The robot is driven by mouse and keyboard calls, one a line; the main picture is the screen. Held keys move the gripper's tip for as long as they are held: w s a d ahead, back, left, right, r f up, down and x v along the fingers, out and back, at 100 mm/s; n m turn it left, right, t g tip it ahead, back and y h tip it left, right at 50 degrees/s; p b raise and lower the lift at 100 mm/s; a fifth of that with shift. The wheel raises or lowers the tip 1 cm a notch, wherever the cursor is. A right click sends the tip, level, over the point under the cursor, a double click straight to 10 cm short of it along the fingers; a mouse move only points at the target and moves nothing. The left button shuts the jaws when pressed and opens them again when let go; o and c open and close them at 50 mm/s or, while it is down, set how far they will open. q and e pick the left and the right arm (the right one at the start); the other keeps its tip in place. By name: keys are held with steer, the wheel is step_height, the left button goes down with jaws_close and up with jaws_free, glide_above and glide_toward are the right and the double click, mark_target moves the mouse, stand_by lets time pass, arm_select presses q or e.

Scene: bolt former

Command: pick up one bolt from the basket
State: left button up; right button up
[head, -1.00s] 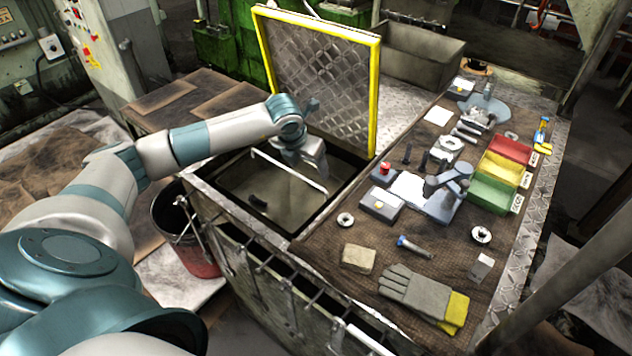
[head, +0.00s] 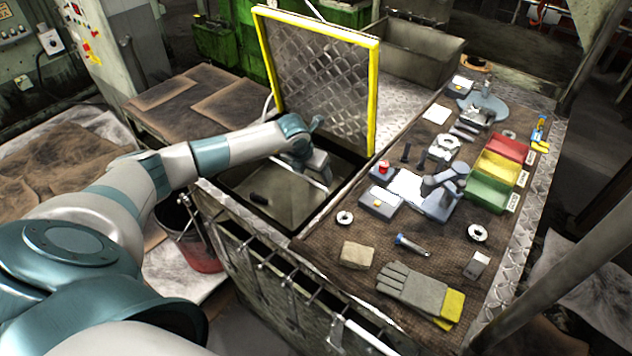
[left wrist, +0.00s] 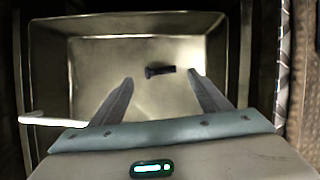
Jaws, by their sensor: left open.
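A dark bolt (head: 258,198) lies alone on the floor of the metal basket (head: 232,181), which is sunk in the open bench top. In the left wrist view the bolt (left wrist: 160,71) lies crosswise on the basket floor, beyond my fingertips and between them in the picture. My left gripper (head: 322,182) hangs over the right part of the basket, pointing down. In the left wrist view its two fingers (left wrist: 161,77) are spread apart with nothing held. The bolt appears lower than the fingertips, not touched. My right gripper is in neither view.
A thin white bar (head: 290,172) crosses above the basket close to my gripper. A raised yellow-edged lid (head: 372,100) stands behind the opening. The bench mat (head: 320,255) at right holds gloves (head: 412,287), a blue-ended tool (head: 410,244) and coloured bins (head: 485,190).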

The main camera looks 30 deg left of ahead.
mark_target(315, 187)
arm_select(q)
steer(key=shift+p+x, duration=0.5)
steer(key=shift+x, duration=1.55)
steer(key=shift+c, duration=0.4)
steer(key=c, duration=1.1)
steer(key=shift+r, duration=0.1)
steer(key=shift+r+b, duration=0.35)
steer(key=shift+r, duration=0.1)
step_height(315, 187, up, 9)
steer(key=b, duration=0.3)
steer(key=shift+b, duration=0.3)
